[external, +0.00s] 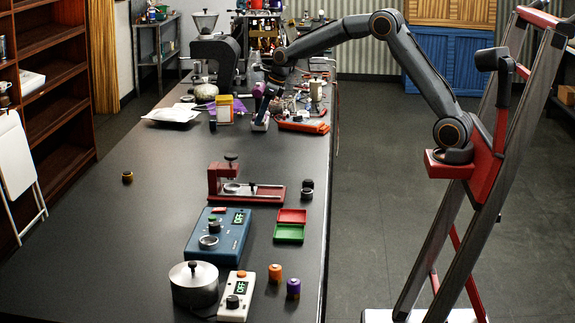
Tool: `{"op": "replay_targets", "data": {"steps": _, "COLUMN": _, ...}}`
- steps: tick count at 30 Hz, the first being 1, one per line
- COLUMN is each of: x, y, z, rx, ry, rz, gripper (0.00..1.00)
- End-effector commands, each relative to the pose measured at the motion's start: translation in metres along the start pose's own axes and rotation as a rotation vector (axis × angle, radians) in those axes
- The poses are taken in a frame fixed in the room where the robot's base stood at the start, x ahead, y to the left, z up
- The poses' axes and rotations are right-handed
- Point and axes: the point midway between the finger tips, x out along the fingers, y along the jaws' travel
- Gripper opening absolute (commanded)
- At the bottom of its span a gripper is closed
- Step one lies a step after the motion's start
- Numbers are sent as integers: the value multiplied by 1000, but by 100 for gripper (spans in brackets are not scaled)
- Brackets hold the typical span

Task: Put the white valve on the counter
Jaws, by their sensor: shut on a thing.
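My gripper (262,118) points down over the cluttered far part of the dark counter (110,245). It is shut on a small whitish piece (259,125) at its fingertips, which looks like the white valve. The piece is small and partly covered by the fingers. I cannot tell whether it touches the counter or hangs just above it.
An orange-red tray (303,127) with loose parts lies right of my gripper. A yellow box (224,109) and a white packet (174,115) lie to its left. A red press (240,187) and a blue device (217,235) stand nearer. The near left counter is mostly clear.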

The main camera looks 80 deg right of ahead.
Motion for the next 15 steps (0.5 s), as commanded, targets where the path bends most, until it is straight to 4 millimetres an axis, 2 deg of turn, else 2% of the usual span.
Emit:
{"op": "replay_targets", "data": {"steps": 5, "x": 6, "y": 0, "z": -3, "rx": -1, "ry": 1, "rz": 0, "gripper": 0}}
{"op": "replay_targets", "data": {"steps": 15, "x": 53, "y": 0, "z": -22, "rx": -1, "ry": 0, "rz": 0, "gripper": 0}}
